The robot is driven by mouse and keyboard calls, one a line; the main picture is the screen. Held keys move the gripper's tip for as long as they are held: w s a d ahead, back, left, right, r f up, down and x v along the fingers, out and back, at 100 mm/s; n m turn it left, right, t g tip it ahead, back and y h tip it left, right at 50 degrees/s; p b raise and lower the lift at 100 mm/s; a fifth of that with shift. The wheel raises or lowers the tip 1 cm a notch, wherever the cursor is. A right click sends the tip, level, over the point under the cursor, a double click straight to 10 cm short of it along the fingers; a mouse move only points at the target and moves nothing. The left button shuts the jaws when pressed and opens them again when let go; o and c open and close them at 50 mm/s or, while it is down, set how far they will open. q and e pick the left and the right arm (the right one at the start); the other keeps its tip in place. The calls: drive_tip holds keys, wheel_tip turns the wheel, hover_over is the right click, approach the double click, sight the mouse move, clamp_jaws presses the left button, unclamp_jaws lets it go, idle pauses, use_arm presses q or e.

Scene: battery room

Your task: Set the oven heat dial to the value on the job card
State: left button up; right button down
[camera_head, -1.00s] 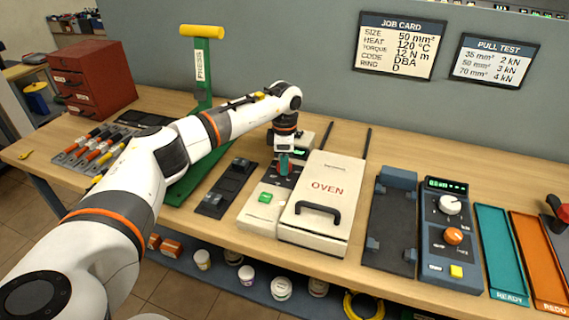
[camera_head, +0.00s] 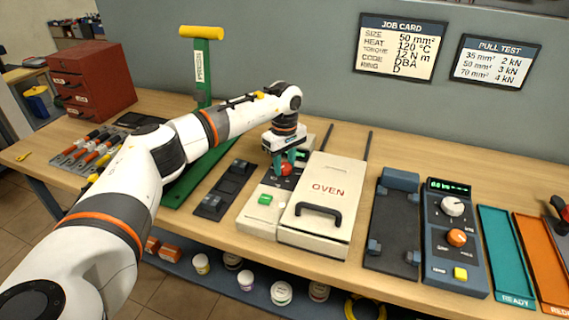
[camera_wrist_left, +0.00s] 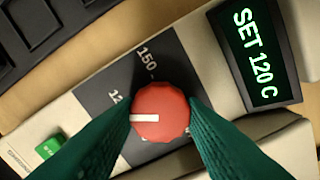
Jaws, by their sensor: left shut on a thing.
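The red oven heat dial (camera_wrist_left: 160,112) sits between the two green fingers of my left gripper (camera_wrist_left: 160,118) in the left wrist view. The fingers are shut on it. Its white pointer line faces left in that view, toward a partly hidden mark starting "12". The mark "150" is further round. The oven display (camera_wrist_left: 255,52) reads "SET 120 C". In the head view the dial (camera_head: 286,169) is on the panel left of the white oven lid (camera_head: 330,178). The job card (camera_head: 400,46) reads HEAT 120 °C. My right gripper is not in view.
A green button (camera_head: 265,199) is in front of the dial. A black fixture (camera_head: 224,187) lies left of the oven. A dark cradle (camera_head: 392,230) and a tester with knobs (camera_head: 455,250) stand to the right. A green press (camera_head: 203,70) stands behind my left arm.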

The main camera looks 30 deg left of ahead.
sight(285, 166)
use_arm(q)
drive_tip(key=shift+r+m, duration=0.1)
drive_tip(key=shift+m, duration=0.4)
drive_tip(key=o, duration=1)
wheel_tip(285, 166, up, 12)
drive_tip(key=b, duration=0.1)
idle(0.5)
